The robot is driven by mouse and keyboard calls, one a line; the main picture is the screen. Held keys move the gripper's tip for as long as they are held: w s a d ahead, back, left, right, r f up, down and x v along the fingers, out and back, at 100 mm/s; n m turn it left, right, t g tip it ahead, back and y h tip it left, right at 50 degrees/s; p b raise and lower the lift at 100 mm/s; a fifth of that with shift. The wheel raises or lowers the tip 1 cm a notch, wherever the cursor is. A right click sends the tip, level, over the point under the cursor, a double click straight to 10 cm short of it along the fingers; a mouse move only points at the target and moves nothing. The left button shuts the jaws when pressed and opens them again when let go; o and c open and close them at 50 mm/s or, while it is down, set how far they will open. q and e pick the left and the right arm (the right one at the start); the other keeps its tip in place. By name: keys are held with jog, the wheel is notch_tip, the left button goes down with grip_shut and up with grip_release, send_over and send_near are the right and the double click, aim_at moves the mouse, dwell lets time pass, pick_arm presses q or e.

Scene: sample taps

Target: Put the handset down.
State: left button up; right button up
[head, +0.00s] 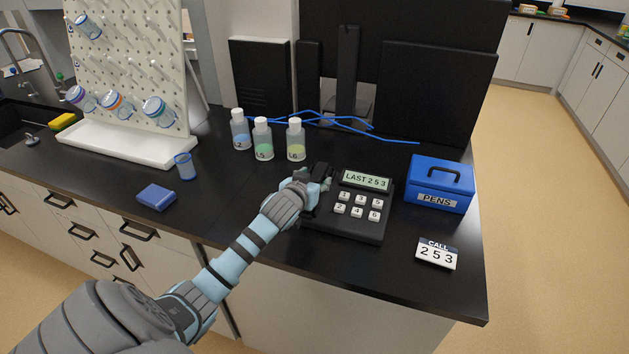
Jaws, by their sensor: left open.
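A black desk phone (345,224) stands on the dark counter, with several white number keys and a display (365,181) reading "LAST 253". The black handset (311,200) appears to be at the phone's left side, mostly hidden by my left gripper. My left gripper (318,177) is open at the handset's upper end. I cannot tell whether its fingers touch the handset, or whether the handset sits fully in its cradle. A white card (437,253) reading "CALL 253" lies at the front right. My right gripper is not in view.
A blue box (439,184) marked "PENS" stands right of the phone. Three capped bottles (263,139) and blue cables (340,121) are behind.

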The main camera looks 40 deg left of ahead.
pick_arm(q)
jog(key=shift+r, duration=0.1)
jog(key=p+v, duration=0.2)
jog(key=v, duration=1)
